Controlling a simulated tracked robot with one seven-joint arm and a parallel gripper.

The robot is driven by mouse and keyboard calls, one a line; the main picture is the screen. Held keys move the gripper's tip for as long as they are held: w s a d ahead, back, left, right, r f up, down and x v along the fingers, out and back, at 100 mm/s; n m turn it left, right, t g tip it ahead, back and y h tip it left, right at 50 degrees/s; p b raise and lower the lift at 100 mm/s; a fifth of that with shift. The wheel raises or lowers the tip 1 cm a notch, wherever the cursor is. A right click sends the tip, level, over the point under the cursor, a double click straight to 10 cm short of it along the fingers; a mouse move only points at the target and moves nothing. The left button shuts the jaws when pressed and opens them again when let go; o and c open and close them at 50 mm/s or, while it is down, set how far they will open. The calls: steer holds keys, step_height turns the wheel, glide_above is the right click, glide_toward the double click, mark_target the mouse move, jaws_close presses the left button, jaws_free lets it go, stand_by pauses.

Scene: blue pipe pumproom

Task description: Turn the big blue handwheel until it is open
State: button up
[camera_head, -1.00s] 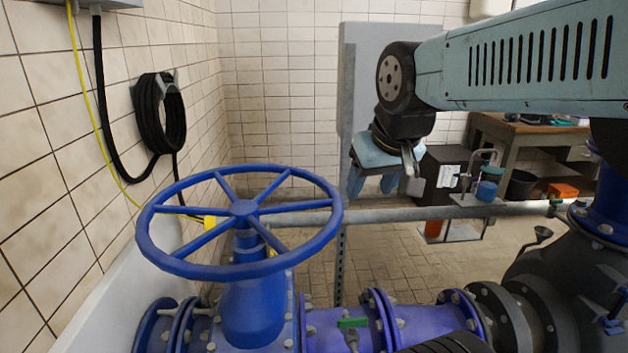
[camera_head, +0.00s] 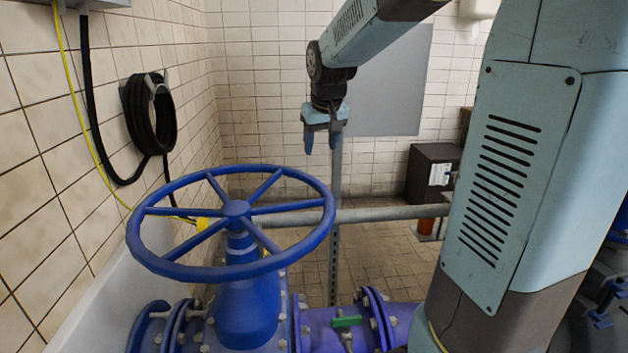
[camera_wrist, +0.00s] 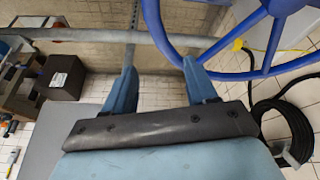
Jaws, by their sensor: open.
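The big blue handwheel (camera_head: 236,208) lies nearly flat on top of a blue valve body (camera_head: 246,305) in the left half of the head view. It has several spokes and a round hub. My gripper (camera_head: 322,146) hangs pointing down, above and behind the wheel's right rim in the head view, apart from it. In the wrist view my gripper (camera_wrist: 160,82) shows two blue fingers spread apart with nothing between them. Part of the handwheel (camera_wrist: 262,72) shows at the upper right there, with its rim curving down close to the right finger; contact cannot be told.
A grey horizontal pipe (camera_head: 385,214) runs behind the wheel. A tiled wall with a black coiled hose (camera_head: 150,115) stands at left. A small green-handled valve (camera_head: 347,321) sits on the purple pipe below. A black box (camera_head: 432,175) stands on the floor at the back.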

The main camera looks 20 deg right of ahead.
mark_target(315, 180)
steer(key=x, duration=1.4)
steer(key=shift+w, duration=0.2)
steer(key=shift+c, duration=0.5)
jaws_close()
